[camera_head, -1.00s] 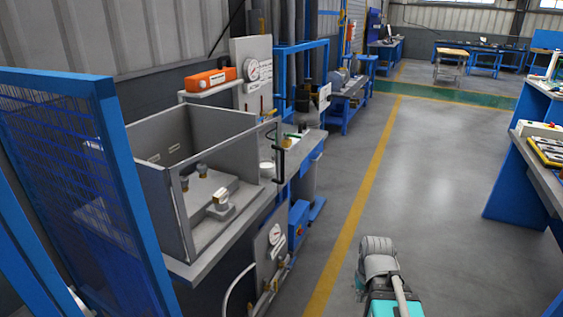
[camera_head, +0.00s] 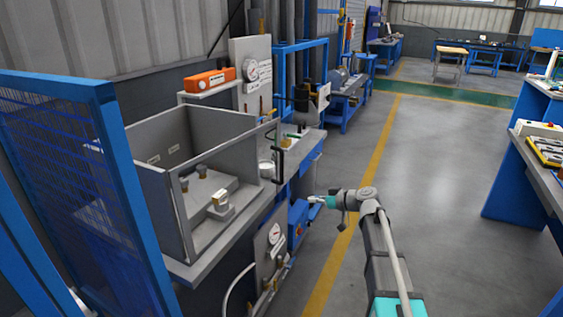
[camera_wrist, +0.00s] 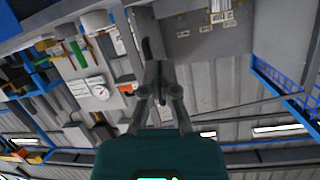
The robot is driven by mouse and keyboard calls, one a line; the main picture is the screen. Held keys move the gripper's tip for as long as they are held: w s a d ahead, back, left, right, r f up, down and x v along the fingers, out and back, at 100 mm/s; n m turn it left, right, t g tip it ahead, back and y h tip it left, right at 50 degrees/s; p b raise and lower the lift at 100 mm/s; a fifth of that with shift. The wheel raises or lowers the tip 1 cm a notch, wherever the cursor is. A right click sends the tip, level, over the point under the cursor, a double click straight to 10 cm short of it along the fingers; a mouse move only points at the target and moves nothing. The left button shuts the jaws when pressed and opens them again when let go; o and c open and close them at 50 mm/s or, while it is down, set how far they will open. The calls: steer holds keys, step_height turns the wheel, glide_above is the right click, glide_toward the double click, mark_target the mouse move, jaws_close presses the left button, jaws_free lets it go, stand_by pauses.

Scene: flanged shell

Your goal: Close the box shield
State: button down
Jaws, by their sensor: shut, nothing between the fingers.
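The grey box (camera_head: 153,208) stands open-topped on a bench at left, with fittings inside. Its shield is a thin grey frame (camera_head: 225,148) with a see-through pane; its right end, with a black upright handle (camera_head: 281,152), reaches past the box's right wall, so it looks ajar. My gripper (camera_head: 313,199) is right of and below the handle in the head view, apart from it there, pointing left. In the wrist view my gripper (camera_wrist: 157,72) is shut and empty. A dark bar (camera_wrist: 147,47), probably the handle, shows beyond the fingertips; I cannot tell the gap.
A blue mesh fence (camera_head: 75,150) stands at the left front. An orange case (camera_head: 209,80) lies on a shelf behind the box. A gauge panel (camera_head: 268,245) and a blue box (camera_head: 298,220) sit below the bench edge. The aisle floor (camera_head: 450,200) at right is clear.

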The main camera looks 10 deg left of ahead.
mark_target(278, 160)
steer(key=w+r+n+t+y, duration=0.1)
steer(key=w+r+t+y, duration=0.1)
steer(key=w+r, duration=0.4)
steer(key=shift+w+t+y, duration=0.3)
steer(key=shift+w+t, duration=0.2)
steer(key=shift+w, duration=0.25)
steer(key=shift+r, duration=0.1)
steer(key=x, duration=1.4)
